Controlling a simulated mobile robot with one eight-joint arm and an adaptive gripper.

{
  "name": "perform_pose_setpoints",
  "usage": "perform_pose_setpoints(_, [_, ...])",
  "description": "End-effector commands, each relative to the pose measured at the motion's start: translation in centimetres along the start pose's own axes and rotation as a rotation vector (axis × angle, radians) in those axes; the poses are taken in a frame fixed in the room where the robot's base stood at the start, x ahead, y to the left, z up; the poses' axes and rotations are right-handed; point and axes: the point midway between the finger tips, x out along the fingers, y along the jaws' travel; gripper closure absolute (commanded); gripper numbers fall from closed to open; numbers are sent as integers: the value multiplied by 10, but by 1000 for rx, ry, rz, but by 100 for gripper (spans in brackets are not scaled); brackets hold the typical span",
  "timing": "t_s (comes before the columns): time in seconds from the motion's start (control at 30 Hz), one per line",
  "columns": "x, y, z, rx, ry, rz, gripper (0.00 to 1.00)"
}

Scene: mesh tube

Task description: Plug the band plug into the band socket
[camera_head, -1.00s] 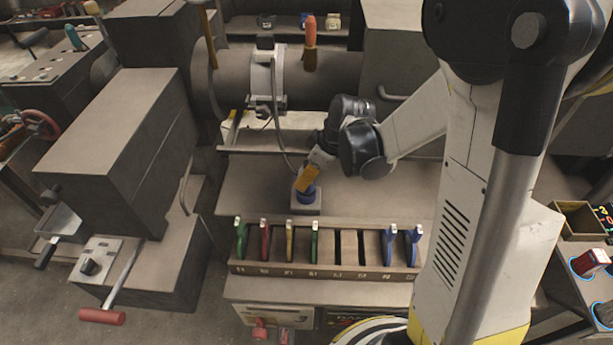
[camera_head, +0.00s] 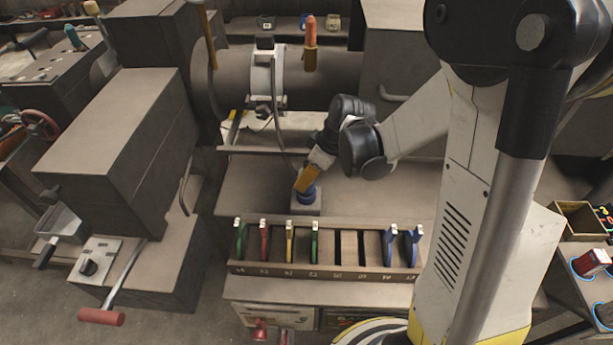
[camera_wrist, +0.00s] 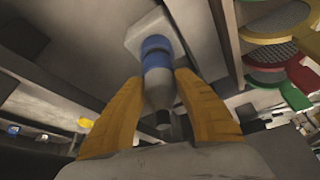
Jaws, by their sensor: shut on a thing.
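My gripper (camera_head: 308,181) has orange fingers and is shut on the band plug (camera_wrist: 159,90), a grey tapered body between the fingertips in the wrist view. A cable hangs from the clamp on the large drum down to the gripper. The band socket (camera_head: 306,198) is a blue ring on a small grey block (camera_head: 306,210) on the bench. In the wrist view the blue socket (camera_wrist: 155,43) stands on its pale block, in line with the plug's front end. The plug's front meets the blue part or is very close to it; how deep it sits cannot be told.
A slotted wooden rack (camera_head: 330,266) with green, red, yellow and blue handled pieces stands just in front of the block. The drum (camera_head: 330,74) with its clamp is behind. A grey machine (camera_head: 115,140) stands at left. Bench right of the block is clear.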

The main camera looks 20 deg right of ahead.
Motion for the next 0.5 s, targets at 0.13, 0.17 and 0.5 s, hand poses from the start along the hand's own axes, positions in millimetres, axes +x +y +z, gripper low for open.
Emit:
perform_pose_setpoints(0.13, [3,0,1,0,0,0,90])
perform_pose_setpoints(0.17, [4,0,2,0,0,0,90])
perform_pose_setpoints(0.5, [10,0,4,0,0,0,90])
